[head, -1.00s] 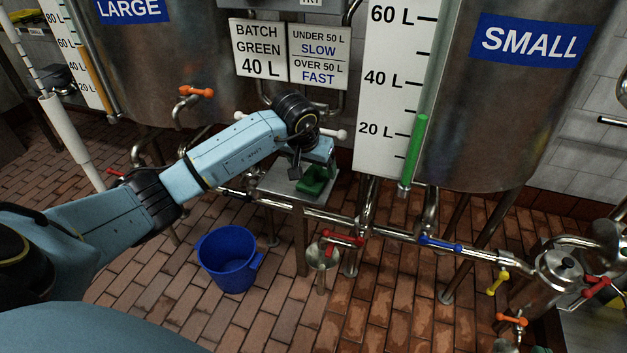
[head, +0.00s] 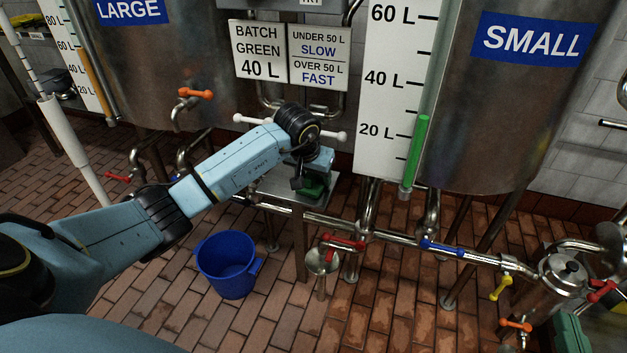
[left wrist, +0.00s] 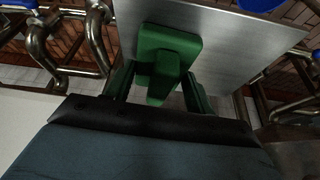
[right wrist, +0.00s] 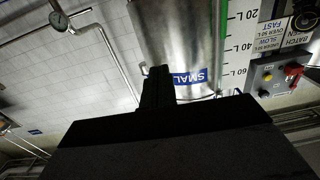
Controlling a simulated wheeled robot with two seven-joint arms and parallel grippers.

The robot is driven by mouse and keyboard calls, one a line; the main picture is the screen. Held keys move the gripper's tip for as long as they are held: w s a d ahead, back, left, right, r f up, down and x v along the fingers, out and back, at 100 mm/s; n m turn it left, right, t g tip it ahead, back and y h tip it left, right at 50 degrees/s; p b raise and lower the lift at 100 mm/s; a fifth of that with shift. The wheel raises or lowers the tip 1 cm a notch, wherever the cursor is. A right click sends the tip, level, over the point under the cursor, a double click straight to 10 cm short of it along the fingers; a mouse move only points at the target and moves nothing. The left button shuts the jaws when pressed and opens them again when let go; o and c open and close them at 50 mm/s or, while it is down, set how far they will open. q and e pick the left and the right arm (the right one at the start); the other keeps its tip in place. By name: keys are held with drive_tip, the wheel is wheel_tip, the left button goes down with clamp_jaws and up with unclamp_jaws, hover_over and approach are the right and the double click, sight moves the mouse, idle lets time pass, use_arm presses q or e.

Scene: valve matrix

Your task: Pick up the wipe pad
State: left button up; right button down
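The wipe pad (head: 314,188) is a green block with a raised grip. It lies on a small metal stand (head: 268,188) below the sign boards. In the left wrist view the pad (left wrist: 168,42) lies flat on the stand's plate, its grip pointing toward my gripper. My left gripper (head: 308,178) is right over the pad. Its two fingers (left wrist: 160,90) are spread, one on each side of the grip, with gaps visible. In the head view the gripper partly hides the pad. My right gripper (right wrist: 158,82) shows only in its wrist view, its fingers together and empty.
A blue bucket (head: 228,264) stands on the brick floor below the stand. Pipes with a red valve handle (head: 343,242) and a blue one (head: 442,247) run right of the stand. The small tank (head: 490,120) rises behind.

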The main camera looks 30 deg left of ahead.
use_arm(q)
drive_tip(key=c, duration=0.3)
